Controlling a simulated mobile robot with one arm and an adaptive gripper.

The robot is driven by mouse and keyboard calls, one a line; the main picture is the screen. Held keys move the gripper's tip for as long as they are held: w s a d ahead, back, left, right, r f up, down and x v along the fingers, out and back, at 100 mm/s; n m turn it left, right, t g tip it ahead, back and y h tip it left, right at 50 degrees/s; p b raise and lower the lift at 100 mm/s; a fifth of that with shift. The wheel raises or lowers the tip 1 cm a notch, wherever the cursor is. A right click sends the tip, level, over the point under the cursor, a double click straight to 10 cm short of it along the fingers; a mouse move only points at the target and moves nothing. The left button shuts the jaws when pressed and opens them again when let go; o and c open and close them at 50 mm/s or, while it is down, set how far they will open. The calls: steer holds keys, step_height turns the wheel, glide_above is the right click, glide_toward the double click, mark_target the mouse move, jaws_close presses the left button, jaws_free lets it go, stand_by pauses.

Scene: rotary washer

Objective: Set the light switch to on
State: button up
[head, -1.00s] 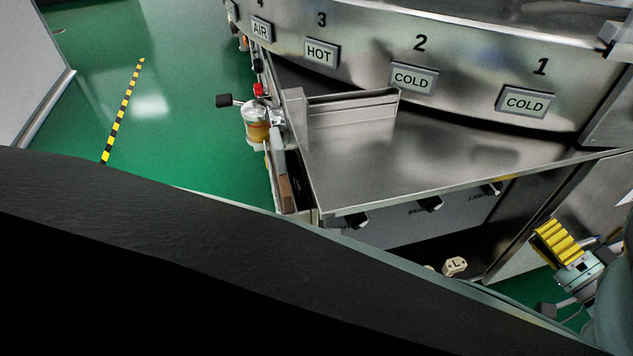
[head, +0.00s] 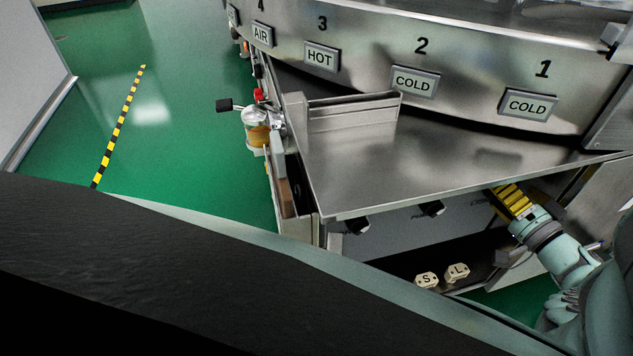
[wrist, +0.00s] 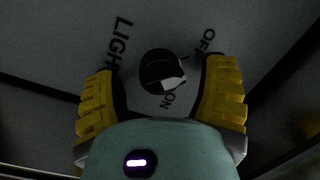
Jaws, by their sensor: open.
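The light switch is a round black knob (wrist: 158,66) on a grey panel, seen in the wrist view. Its pale face points to the lower right, toward the ON label; I cannot tell its exact setting. An OFF label stands at its upper right, and a partly covered LIGHT label at its left. My gripper (wrist: 162,88) is open, with one yellow finger on each side of the knob and gaps between. In the head view my gripper (head: 503,197) is under the counter's front edge at the right, and hides the knob there.
The steel counter (head: 400,170) overhangs the panel. Two other black knobs (head: 357,224) (head: 432,208) sit left of my gripper. Blocks marked S (head: 427,280) and L (head: 457,272) lie on the dark shelf below. A jar (head: 256,130) stands at the counter's left.

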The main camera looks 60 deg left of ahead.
steer(key=c, duration=1.2)
steer(key=shift+c, duration=0.2)
